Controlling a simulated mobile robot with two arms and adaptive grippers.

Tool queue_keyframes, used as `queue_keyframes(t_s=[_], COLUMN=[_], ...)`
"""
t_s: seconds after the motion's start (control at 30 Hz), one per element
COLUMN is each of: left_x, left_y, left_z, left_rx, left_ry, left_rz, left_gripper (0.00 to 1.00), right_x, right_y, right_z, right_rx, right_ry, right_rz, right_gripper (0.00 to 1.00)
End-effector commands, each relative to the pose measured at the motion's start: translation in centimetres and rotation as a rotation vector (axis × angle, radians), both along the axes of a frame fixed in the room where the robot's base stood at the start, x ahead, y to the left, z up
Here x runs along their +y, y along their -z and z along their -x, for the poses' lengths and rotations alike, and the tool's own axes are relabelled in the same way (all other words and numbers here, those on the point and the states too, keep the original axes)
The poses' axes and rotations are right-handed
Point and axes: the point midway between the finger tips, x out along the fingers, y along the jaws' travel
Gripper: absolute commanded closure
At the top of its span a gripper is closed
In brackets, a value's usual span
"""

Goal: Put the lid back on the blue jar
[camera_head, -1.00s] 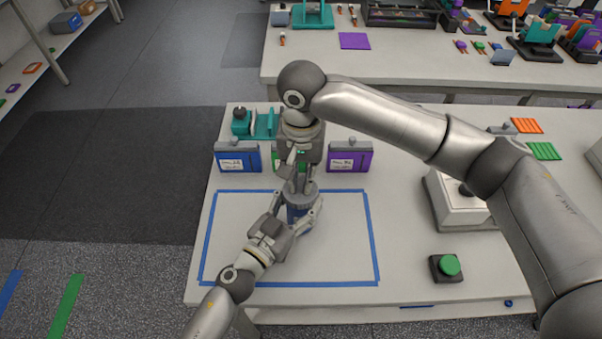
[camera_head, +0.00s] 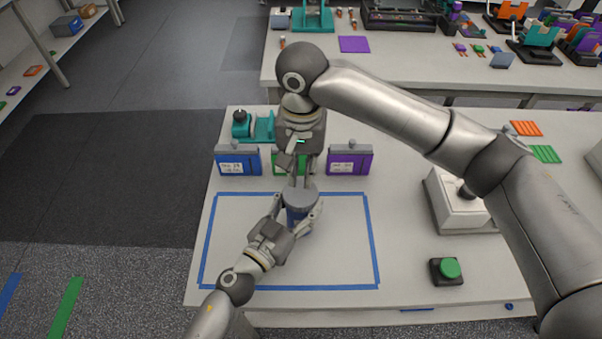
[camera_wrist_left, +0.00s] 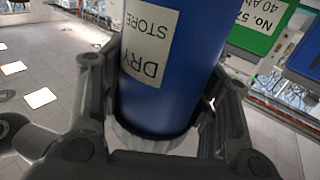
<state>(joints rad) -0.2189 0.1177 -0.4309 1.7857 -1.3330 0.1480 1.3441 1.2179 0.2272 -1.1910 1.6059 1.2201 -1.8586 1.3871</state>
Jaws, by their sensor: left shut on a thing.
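The blue jar (camera_head: 296,222) stands inside the blue taped rectangle. The grey lid (camera_head: 299,194) is at its top; whether it is fully seated cannot be told. My left gripper (camera_head: 296,218) is shut around the jar's sides. In the left wrist view the jar (camera_wrist_left: 182,60) sits between both fingers, its DRY STORE label upside down. A pale grey band shows beyond its end. My right gripper (camera_head: 300,179) points down at the lid's far side. Its fingertips are partly hidden behind the lid, so its grip is unclear.
Blue (camera_head: 238,162), green (camera_head: 284,167) and purple (camera_head: 349,162) labelled units stand behind the tape. A teal device (camera_head: 258,128) is behind them. A green button (camera_head: 450,268) and a white machine (camera_head: 458,205) are at the right. The taped area beside the jar is clear.

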Motion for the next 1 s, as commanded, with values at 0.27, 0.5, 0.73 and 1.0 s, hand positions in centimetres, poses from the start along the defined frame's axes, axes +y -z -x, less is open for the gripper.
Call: queue_keyframes(t_s=[0.27,0.5,0.73,1.0], left_x=[0.0,0.0,0.3,2.6], left_y=[-0.1,0.0,0.1,0.2], left_z=[0.0,0.0,0.4,3.9], left_rx=[-0.001,0.000,0.003,0.006], left_ry=[0.000,0.000,-0.001,-0.001], left_rz=[0.001,0.000,0.001,0.001], left_gripper=[0.25,0.19,0.19,0.19], right_x=[0.0,0.0,0.0,0.0], right_y=[0.0,0.0,0.0,0.0], right_z=[0.0,0.0,0.0,0.0], right_rx=[0.000,0.000,0.000,0.000], right_ry=[-0.001,-0.001,-0.001,-0.001], right_rz=[-0.001,-0.001,-0.001,-0.001], right_gripper=[0.86,0.86,0.86,0.86])
